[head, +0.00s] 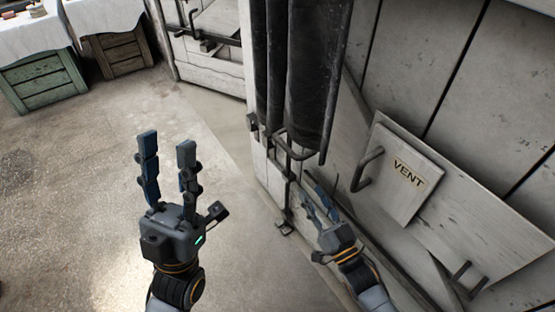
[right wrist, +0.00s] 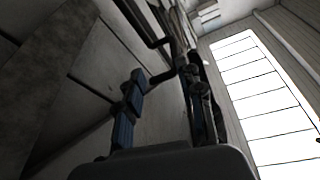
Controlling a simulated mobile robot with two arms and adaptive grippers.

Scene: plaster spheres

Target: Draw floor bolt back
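The floor bolt (head: 288,185) is a dark vertical rod on the lower edge of the white plank door, with a bent handle (head: 298,151) near its top. Its foot meets a small bracket (head: 284,228) at the floor. My right gripper (head: 315,193) is just right of the rod, fingers apart and pointing up toward the handle. In the right wrist view a dark bent bar (right wrist: 163,76) shows near the fingers (right wrist: 165,105); I cannot tell whether they touch it. My left gripper (head: 165,140) is open and empty, above the floor left of the door.
A hatch marked VENT (head: 405,175) with a dark handle is on the door, right of my right gripper. Dark hanging strips (head: 300,75) cover the door edge above the bolt. Wooden crates (head: 42,80) stand far left. The floor between is clear.

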